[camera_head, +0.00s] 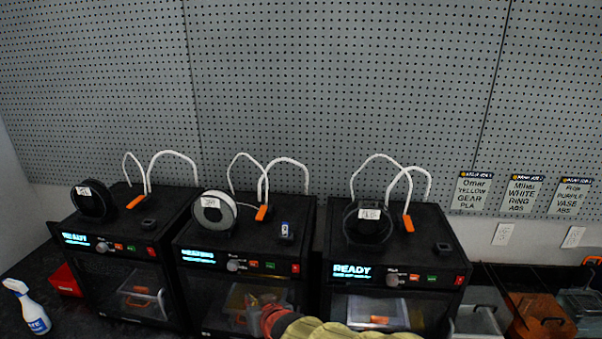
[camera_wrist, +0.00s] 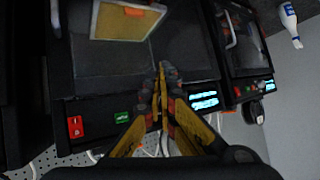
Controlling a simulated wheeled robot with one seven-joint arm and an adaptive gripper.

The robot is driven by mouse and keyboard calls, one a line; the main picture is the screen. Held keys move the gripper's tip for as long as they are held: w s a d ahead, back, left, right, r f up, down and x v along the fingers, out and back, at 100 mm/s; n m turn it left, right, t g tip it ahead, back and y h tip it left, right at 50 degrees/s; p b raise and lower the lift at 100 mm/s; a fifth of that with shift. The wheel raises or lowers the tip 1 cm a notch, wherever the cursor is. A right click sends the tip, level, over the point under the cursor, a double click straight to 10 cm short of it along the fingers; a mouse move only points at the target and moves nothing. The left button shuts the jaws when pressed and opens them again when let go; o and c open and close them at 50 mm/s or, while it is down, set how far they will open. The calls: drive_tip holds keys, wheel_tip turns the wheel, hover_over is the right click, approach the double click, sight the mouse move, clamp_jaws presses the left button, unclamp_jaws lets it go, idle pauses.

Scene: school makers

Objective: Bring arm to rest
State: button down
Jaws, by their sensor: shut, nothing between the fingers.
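My gripper (camera_wrist: 162,84) is shut and empty in the wrist view, its yellow and dark fingers pressed together at the tips. It is in front of a black 3D printer, with the printer's front panel and lit display behind the fingers. In the head view, part of my arm shows at the bottom middle, in front of the middle printer (camera_head: 250,225). The fingertips cannot be made out clearly there.
The left printer (camera_head: 112,255) and right printer (camera_head: 395,250) flank the middle one. A spray bottle (camera_head: 30,308) and a red box (camera_head: 64,280) stand at the left. An orange bin (camera_head: 540,312) stands at the right. A pegboard wall (camera_head: 330,90) rises behind.

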drive_tip(key=s+d+f+g+h, duration=0.3)
drive_tip(key=s+d+f+g, duration=0.1)
drive_tip(key=s+d, duration=0.65)
drive_tip(key=s+d+r+m+h+b, duration=0.1)
drive_tip(key=s+d+r+m+b, duration=0.1)
drive_tip(key=s+d, duration=0.6)
drive_tip(key=s+d+r+m+h+b, duration=0.2)
drive_tip(key=s+d+r+b, duration=0.2)
drive_tip(key=d, duration=1.2)
drive_tip(key=s+r, duration=0.2)
drive_tip(key=s, duration=0.1)
drive_tip(key=shift+s+r+b, duration=0.3)
drive_tip(key=shift+s, duration=0.05)
